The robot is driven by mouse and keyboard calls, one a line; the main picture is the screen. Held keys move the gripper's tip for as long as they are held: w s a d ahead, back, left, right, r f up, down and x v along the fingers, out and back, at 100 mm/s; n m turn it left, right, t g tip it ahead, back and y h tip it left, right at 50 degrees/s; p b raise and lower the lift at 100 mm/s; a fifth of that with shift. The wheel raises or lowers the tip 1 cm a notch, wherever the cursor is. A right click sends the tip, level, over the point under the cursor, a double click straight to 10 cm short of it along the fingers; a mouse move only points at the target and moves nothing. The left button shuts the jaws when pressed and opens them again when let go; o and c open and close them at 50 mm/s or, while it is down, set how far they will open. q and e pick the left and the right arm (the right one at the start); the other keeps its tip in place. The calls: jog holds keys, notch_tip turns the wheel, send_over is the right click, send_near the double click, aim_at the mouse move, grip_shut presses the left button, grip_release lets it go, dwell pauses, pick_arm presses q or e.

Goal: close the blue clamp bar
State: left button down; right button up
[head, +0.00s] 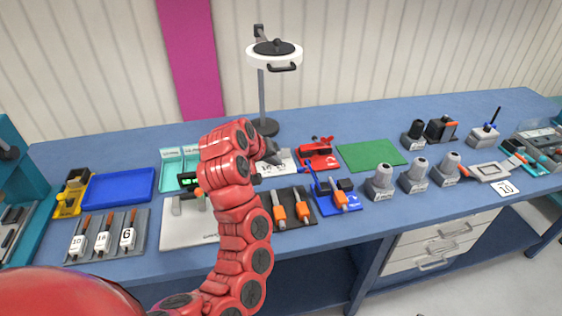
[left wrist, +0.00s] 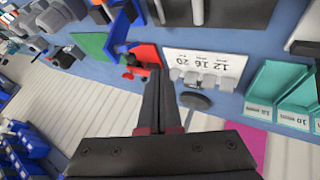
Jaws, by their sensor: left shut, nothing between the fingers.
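The blue clamp (head: 347,208) sits near the front edge of the bench, right of the middle in the head view. It has dark blocks and an orange-handled tool lying across it. A thin blue bar (head: 313,178) seems to stick up at its left back side; its exact angle is too small to tell. Part of the blue clamp shows at the top of the left wrist view (left wrist: 120,27). My left gripper (head: 273,153) is shut and empty, above the bench, left of and behind the blue clamp. Its closed dark fingers fill the middle of the left wrist view (left wrist: 158,75). My right gripper is out of view.
A similar red clamp (head: 318,160) stands just behind the blue one, right of my left gripper. A dark mat (head: 293,222) with orange-handled tools lies left of the blue clamp. A lamp (head: 262,100) stands behind. A green mat (head: 370,154) is clear at the right.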

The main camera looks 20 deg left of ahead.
aim_at(311, 171)
pick_arm(q)
jog(key=w+d+f+p, duration=0.4)
jog(key=w+f+p, duration=0.1)
jog(key=w, duration=0.2)
jog(key=shift+w+d+f+p, duration=0.25)
jog(key=shift+w+f+p, duration=0.05)
jog(key=shift+f+p, duration=0.05)
dwell(0.4)
